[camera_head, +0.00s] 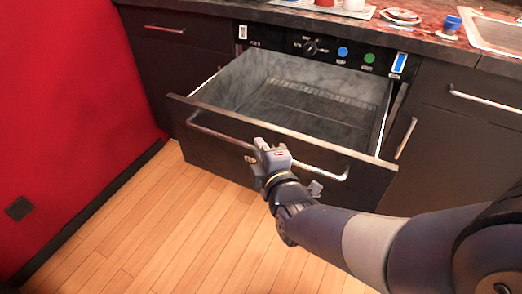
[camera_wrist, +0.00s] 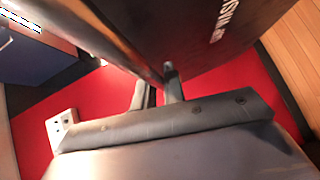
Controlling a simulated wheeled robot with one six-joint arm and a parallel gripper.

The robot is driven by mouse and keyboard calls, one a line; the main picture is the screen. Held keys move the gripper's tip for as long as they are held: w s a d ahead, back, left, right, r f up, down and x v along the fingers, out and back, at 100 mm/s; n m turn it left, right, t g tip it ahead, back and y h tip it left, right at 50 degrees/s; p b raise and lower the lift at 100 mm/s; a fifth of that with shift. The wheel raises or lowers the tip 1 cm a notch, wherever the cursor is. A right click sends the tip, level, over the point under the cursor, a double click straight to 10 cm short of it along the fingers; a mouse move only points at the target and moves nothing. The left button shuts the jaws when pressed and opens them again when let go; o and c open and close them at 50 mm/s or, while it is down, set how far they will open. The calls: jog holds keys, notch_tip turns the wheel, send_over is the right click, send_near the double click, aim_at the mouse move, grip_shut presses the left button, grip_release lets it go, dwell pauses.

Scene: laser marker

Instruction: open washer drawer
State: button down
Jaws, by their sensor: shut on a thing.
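The washer drawer (camera_head: 300,150) is pulled well out from under the counter, and its grey inside with a rack shows empty in the head view. Its dark front panel (camera_head: 215,152) carries a long silver bar handle (camera_head: 215,132). My gripper (camera_head: 264,150) is at the middle of that handle and shut on it. In the wrist view my gripper's fingers (camera_wrist: 157,90) close around the handle (camera_wrist: 135,55), beside the dark drawer front (camera_wrist: 200,40) with white lettering.
A control panel with a knob (camera_head: 310,47) and blue and green buttons is above the drawer. The counter (camera_head: 420,42) holds dishes and a sink (camera_head: 497,35). A red wall (camera_head: 70,110) stands at left. The wood floor (camera_head: 150,235) in front is clear.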

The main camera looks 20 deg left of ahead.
jog(key=shift+s, duration=0.1)
jog(key=c, duration=1.5)
grip_release()
jog(key=p+v, duration=0.2)
jog(key=v, duration=0.8)
jog(key=shift+s+d+p, duration=0.25)
jog(key=shift+p, duration=0.05)
jog(key=b+x, duration=0.2)
jog(key=x, duration=0.8)
jog(key=shift+w+a+f+b, duration=0.1)
jog(key=shift+w+a+b, duration=0.15)
jog(key=shift+w+b, duration=0.05)
jog(key=shift+w, duration=0.35)
